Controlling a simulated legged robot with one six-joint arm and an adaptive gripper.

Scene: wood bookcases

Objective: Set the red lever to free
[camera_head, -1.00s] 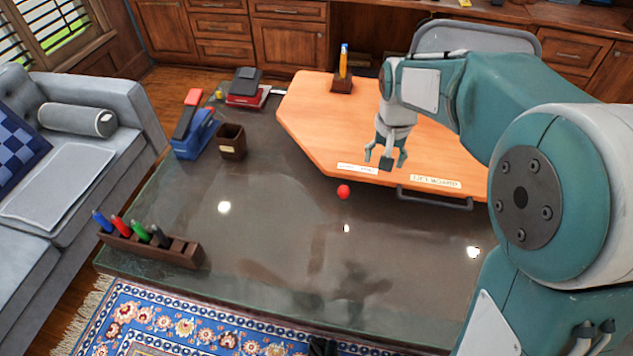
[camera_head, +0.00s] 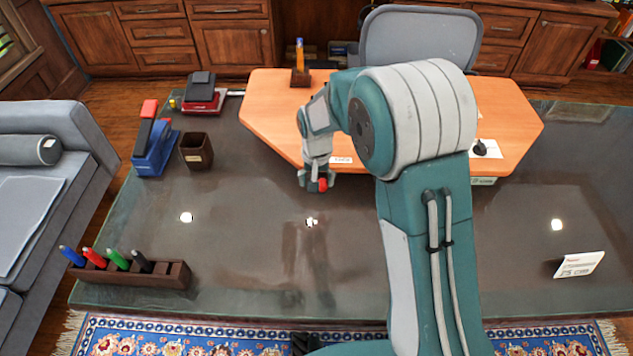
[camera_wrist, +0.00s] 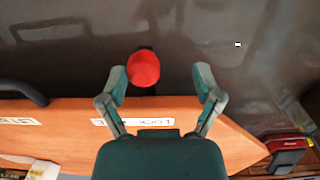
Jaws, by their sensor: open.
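The red lever's round knob (camera_wrist: 143,68) shows in the wrist view between my two open fingers, nearer the left finger, at the edge of the orange board (camera_wrist: 60,112). It also shows in the head view (camera_head: 323,185), right by my fingertips. My gripper (camera_wrist: 160,85) is open; I cannot tell whether a finger touches the knob. A white label (camera_wrist: 150,121) on the board beside the knob seems to read LOCK and more, partly covered by my gripper. In the head view my arm hides part of the board (camera_head: 270,105).
A dark handle (camera_wrist: 22,92) sticks out from the board's edge at left in the wrist view. The desk's front middle is clear.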

